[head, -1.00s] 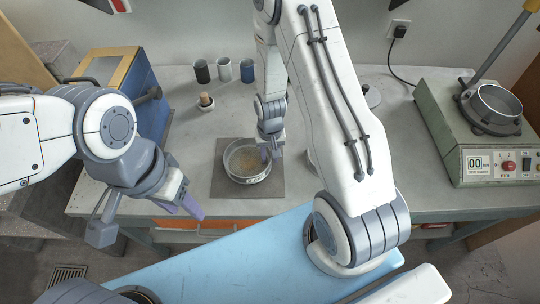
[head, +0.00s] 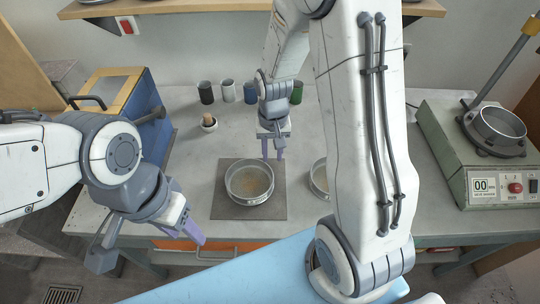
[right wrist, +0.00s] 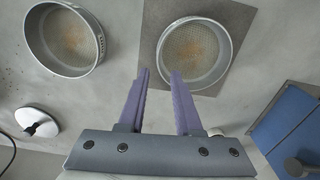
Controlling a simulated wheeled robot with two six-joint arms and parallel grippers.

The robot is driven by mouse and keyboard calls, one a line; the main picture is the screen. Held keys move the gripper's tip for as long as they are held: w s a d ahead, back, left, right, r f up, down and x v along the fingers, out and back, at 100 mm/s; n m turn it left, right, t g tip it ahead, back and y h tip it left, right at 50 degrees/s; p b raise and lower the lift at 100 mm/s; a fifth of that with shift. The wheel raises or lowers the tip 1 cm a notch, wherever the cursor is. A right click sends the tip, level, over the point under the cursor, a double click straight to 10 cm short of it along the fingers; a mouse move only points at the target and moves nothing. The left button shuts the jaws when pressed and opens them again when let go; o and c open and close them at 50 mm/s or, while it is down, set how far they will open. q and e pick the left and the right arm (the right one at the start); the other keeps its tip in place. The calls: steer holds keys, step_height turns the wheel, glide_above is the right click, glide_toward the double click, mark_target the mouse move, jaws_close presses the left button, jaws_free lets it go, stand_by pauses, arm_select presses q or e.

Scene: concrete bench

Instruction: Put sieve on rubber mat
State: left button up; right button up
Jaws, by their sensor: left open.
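A round metal sieve (head: 236,191) with a tan mesh rests on the dark square rubber mat (head: 224,206), within its edges. It shows in the right wrist view (right wrist: 172,72) on the mat (right wrist: 240,22). A second, similar sieve (head: 318,180) sits on the bare bench to the right, partly hidden by my right arm; it shows whole in the right wrist view (right wrist: 60,65). My right gripper (head: 271,155) is at the far side of the mat sieve, its fingers (right wrist: 161,73) apart and empty. My left gripper (head: 194,236) is open and empty near the bench's front edge.
Several cups (head: 206,93) stand at the back, with a small mortar and pestle (head: 209,123) before them. A blue box (head: 150,115) stands left. A green machine (head: 460,165) carrying a pan stands right. Bare bench lies left of the mat.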

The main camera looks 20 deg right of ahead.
steer(key=s+a+r+n, duration=0.6)
steer(key=s+a+r, duration=0.25)
steer(key=a, duration=0.25)
steer(key=s+a+r+n, duration=0.1)
steer(key=s+r+n, duration=0.1)
steer(key=s, duration=0.3)
steer(key=s+a+r+n+y, duration=0.1)
steer(key=s+a+r+n, duration=0.1)
steer(key=s, duration=0.3)
steer(key=shift+s+a+r+n, duration=0.25)
steer(key=shift+s+a+n, duration=0.1)
steer(key=shift+n, duration=0.15)
